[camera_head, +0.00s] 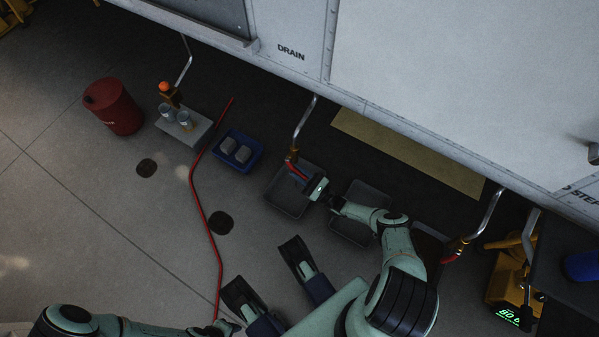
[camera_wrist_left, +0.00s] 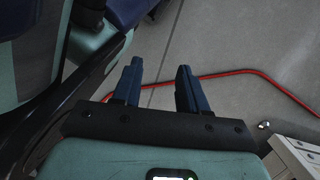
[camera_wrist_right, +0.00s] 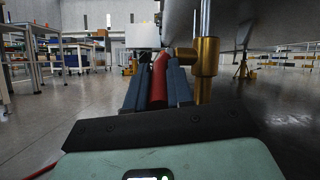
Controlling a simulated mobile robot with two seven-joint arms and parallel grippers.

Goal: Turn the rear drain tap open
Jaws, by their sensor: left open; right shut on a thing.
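A drain pipe (camera_head: 304,118) comes down below the DRAIN label on the white body and ends in a brass tap (camera_head: 292,155) with a red lever. My right gripper (camera_head: 311,184) is shut on this red lever, over a grey tray. In the right wrist view the red lever (camera_wrist_right: 159,78) lies between the fingers, and the brass tap body (camera_wrist_right: 204,68) stands just right of them. A second brass tap (camera_head: 457,246) with a red lever hangs further right. My left gripper (camera_wrist_left: 160,75) is open and empty above the floor. The pictures do not label which tap is rear.
Grey trays (camera_head: 290,204) (camera_head: 346,229) and a blue tray (camera_head: 237,150) stand on the floor. A red drum (camera_head: 114,106) stands far left. A yellow jack (camera_head: 507,278) stands at right.

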